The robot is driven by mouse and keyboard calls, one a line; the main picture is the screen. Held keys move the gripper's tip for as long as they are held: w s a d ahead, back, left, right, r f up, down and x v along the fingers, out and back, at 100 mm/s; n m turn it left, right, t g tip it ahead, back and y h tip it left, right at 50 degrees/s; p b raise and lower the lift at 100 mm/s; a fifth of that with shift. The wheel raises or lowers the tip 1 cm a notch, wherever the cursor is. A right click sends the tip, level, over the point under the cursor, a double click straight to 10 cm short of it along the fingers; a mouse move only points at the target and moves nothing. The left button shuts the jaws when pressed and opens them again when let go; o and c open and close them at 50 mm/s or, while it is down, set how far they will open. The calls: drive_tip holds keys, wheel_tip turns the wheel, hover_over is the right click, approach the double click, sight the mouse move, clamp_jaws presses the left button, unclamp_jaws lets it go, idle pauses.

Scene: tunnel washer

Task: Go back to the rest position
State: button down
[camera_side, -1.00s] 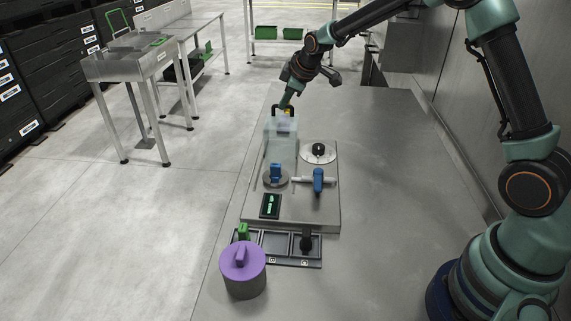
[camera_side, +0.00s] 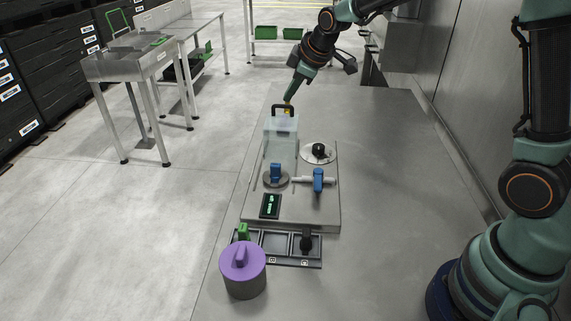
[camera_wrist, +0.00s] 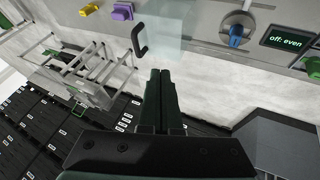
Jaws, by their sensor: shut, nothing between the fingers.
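My gripper (camera_side: 288,100) is at the far end of the panel (camera_side: 291,214), close to the black handle (camera_side: 283,109) of a clear cover (camera_side: 281,140). In the wrist view, my gripper (camera_wrist: 161,72) shows its two fingers together with nothing between them. The black handle (camera_wrist: 139,40) is left of the fingertips there, apart from them. In the side view, I cannot tell whether the tips touch the handle.
The panel carries a blue knob (camera_side: 275,174), a blue-handled valve (camera_side: 318,180), a white dial (camera_side: 318,153) and a display (camera_wrist: 289,42) reading "off: even". A purple-lidded pot (camera_side: 243,262) stands beside a divided tray (camera_side: 273,245). The bench right of the panel is clear.

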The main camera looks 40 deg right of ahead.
drive_tip(key=s+r+m, duration=0.2)
drive_tip(key=s+m, duration=0.2)
drive_tip(key=s, duration=0.8)
drive_tip(key=s+r+m+g, duration=0.1)
drive_tip(key=s+m, duration=0.3)
drive_tip(key=s, duration=0.8)
drive_tip(key=shift+s+a+r, duration=0.25)
drive_tip(key=shift+r, duration=0.45)
